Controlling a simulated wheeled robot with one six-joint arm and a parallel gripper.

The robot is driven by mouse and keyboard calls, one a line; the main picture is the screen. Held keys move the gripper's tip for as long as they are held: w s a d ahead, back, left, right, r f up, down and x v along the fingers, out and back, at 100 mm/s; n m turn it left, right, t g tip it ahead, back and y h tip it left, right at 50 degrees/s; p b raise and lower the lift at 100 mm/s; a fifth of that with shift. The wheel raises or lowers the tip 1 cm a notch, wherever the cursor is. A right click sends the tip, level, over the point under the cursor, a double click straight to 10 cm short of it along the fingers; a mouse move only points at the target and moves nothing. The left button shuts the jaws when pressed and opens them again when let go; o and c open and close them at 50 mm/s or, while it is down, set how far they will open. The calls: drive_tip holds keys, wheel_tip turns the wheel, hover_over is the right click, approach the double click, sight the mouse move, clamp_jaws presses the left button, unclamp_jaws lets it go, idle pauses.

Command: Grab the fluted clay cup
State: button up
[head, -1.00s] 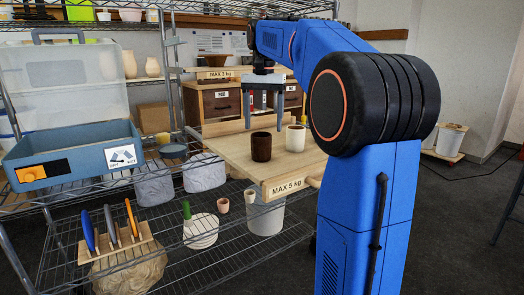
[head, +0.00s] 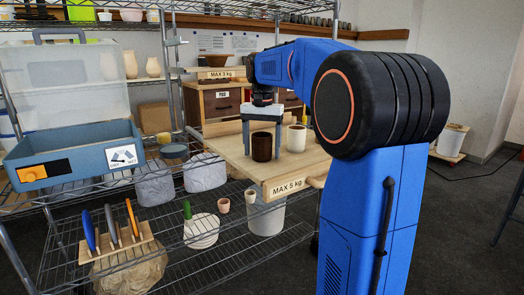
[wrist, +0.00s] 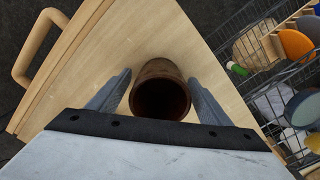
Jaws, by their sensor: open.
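A dark brown cup (head: 262,147) stands upright on the wooden board (head: 232,155); fluting is too small to make out. My gripper (head: 262,155) points down over it, one finger on each side. In the wrist view the cup (wrist: 160,92) sits between the two open fingers of my gripper (wrist: 160,78), its dark round mouth facing the camera. A gap shows beside each finger near the tips, so the jaws are not closed on it.
A cream cup (head: 296,138) stands close to the right of the brown cup on the board. A wire shelf (head: 235,240) at the lower left holds a blue toolbox (head: 75,155), grey containers, and small pots. A wooden handle (wrist: 38,45) sticks out from the board's edge.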

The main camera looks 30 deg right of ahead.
drive_tip(key=c, duration=1.3)
drive_tip(key=shift+o, duration=0.2)
